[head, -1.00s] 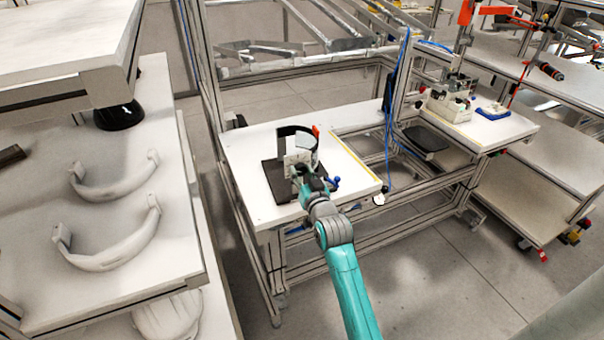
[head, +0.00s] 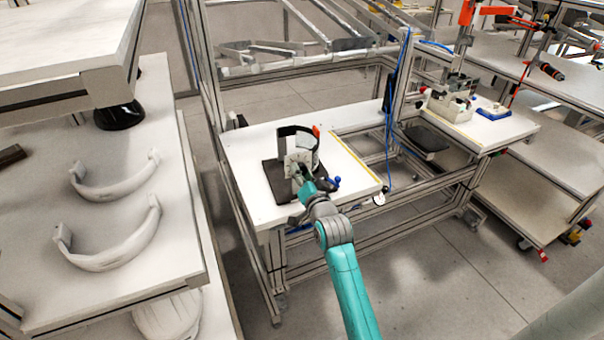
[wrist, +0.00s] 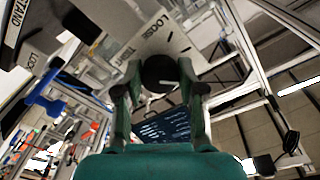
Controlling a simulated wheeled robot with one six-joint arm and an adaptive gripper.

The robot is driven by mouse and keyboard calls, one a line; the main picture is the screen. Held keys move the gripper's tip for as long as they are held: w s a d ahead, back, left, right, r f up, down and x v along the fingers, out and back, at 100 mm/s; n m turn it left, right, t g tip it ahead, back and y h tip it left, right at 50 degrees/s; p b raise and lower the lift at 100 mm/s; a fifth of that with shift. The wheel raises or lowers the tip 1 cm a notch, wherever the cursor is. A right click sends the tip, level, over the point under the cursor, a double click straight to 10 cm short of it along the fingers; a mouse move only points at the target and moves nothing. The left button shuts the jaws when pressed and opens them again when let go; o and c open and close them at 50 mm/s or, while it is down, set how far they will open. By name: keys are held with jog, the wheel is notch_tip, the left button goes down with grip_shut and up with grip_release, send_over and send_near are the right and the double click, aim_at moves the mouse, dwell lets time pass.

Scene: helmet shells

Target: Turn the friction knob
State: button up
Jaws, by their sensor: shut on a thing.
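The friction knob (wrist: 160,72) is a round black knob with a pale mark, in the middle of the wrist view. It sits in front of a white plate (wrist: 152,32) with dark lettering. My gripper (wrist: 160,88) has a finger on each side of the knob and is shut on it. In the head view my gripper (head: 304,181) reaches the near side of the fixture, and the knob is hidden there.
The white table (head: 245,160) has free room around the fixture. A blue-handled part (head: 335,182) is close to my gripper's right. A shelf at the left holds pale curved shells (head: 112,238). A second bench (head: 500,130) stands at the right.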

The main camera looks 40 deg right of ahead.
dwell(0.3)
jog(key=o, duration=1.1)
jog(key=shift+o, duration=0.2)
jog(key=v, duration=1.2)
jog(key=shift+f, duration=0.1)
